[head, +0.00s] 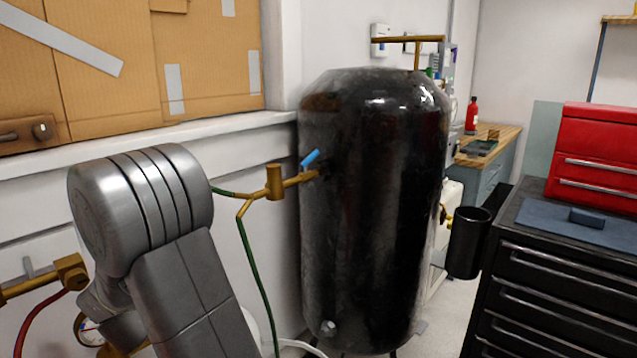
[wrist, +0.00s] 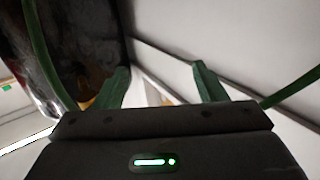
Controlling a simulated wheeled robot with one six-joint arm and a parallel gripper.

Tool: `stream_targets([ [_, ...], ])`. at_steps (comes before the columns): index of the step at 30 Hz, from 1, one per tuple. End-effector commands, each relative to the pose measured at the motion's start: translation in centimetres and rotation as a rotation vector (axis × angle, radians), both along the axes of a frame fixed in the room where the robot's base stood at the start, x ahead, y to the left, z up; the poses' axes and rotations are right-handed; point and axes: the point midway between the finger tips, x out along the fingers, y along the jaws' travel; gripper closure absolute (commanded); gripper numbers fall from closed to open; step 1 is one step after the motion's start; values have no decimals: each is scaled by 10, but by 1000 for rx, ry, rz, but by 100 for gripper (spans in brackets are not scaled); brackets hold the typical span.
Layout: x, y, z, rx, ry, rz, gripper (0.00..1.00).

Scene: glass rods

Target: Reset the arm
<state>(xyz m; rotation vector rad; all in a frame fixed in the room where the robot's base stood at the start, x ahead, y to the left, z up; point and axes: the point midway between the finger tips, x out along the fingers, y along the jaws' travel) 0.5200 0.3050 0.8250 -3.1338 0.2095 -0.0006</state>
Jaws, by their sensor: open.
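My gripper (wrist: 160,88) shows in the wrist view with two green fingers spread wide apart. Nothing is between the fingers. A green light glows on its dark body. In the head view my grey arm is at the lower left, and the gripper itself is not visible there. No glass rods show in either view.
A tall black tank (head: 375,200) stands in the middle, with brass pipes and a blue valve handle (head: 316,158). A green hose (head: 255,270) hangs left of it. A black drawer cabinet (head: 560,290) with a red toolbox (head: 595,158) stands right.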

Motion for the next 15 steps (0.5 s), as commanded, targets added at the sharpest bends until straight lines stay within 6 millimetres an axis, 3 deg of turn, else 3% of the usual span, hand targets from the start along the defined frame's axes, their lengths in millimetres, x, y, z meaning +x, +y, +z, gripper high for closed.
stream_targets([
  [1, 0, 0, -18, -4, 2, 0, 35],
  [11, 0, 0, -84, -4, 2, 0, 35],
  [15, 0, 0, -85, 2, -2, 89, 35],
])
